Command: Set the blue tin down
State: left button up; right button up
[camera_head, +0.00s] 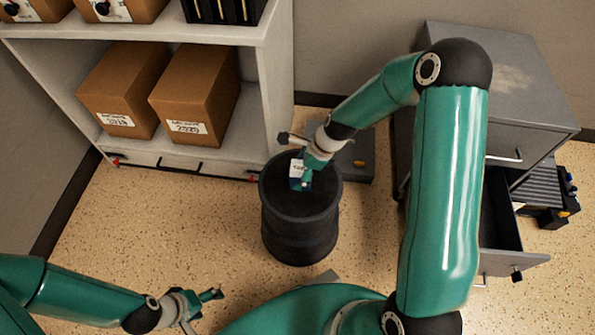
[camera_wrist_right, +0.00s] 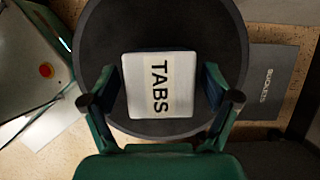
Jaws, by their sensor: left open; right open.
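The blue tin (camera_head: 296,184) stands on top of a round black drum (camera_head: 300,235), its side blue and its top pale. My left gripper (camera_head: 212,308) is open and empty at the lower left, away from the drum.
A shelf unit (camera_head: 185,165) with brown boxes (camera_head: 195,95) stands behind and left of the drum. A grey cabinet (camera_head: 505,85) with an open drawer (camera_head: 500,225) is at the right. A dark flat plate (camera_wrist_right: 265,85) marked BUCKETS lies beside the drum. Floor at left is clear.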

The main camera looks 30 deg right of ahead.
jog(key=p+v, duration=0.4)
jog(key=v, duration=0.8)
